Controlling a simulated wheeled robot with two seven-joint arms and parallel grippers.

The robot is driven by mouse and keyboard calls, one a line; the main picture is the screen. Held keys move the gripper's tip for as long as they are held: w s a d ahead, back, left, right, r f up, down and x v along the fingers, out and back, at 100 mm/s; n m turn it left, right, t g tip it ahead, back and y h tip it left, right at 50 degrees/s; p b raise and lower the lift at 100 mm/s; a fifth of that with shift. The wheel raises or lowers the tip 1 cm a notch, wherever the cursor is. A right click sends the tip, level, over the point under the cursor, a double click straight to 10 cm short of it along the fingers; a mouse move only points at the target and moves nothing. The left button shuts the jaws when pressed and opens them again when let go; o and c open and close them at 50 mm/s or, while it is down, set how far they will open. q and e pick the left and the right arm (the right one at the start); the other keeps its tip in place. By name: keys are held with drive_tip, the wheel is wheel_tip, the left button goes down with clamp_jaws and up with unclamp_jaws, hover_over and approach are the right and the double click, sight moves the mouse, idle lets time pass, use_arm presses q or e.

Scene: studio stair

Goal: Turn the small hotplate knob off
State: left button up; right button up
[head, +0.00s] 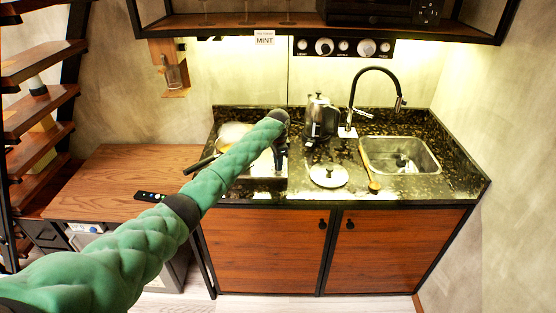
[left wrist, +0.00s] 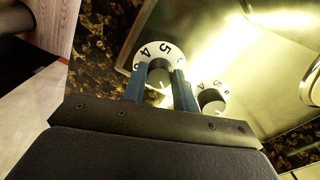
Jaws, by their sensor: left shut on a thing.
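My left gripper (left wrist: 161,82) is shut on a black hotplate knob (left wrist: 159,72) with a white numbered dial, one finger on each side. A second black knob (left wrist: 212,97) with a similar dial sits to its right, apart from my fingers. I cannot tell from the dials which knob serves the small plate. Both knobs are on the shiny steel hotplate (left wrist: 215,45). In the head view, my left arm reaches over the hotplate (head: 268,184) at the left of the counter and hides much of it. The knobs are not clear there. My right gripper is not in view.
A pan (head: 233,134) stands at the hotplate's back left. A kettle (head: 320,117), a white lid (head: 328,176), a wooden spoon (head: 369,178) and a sink (head: 402,153) with a black tap (head: 376,70) are to the right. A wooden side table (head: 120,165) is left.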

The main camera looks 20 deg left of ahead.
use_arm(q)
drive_tip(key=n, duration=0.1)
drive_tip(key=n+p, duration=0.1)
drive_tip(key=n, duration=0.1)
drive_tip(key=shift+r+n, duration=0.2)
drive_tip(key=shift+n, duration=0.1)
drive_tip(key=shift+n+p, duration=0.4)
drive_tip(key=shift+n, duration=0.4)
drive_tip(key=shift+n+p, duration=0.45)
drive_tip(key=shift+n, duration=0.55)
drive_tip(key=shift+f, duration=0.1)
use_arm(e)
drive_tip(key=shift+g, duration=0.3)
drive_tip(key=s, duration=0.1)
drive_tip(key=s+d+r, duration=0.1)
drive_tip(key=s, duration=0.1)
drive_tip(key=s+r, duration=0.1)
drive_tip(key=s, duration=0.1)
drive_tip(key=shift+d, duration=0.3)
use_arm(q)
drive_tip(key=o, duration=1)
drive_tip(key=shift+c, duration=0.2)
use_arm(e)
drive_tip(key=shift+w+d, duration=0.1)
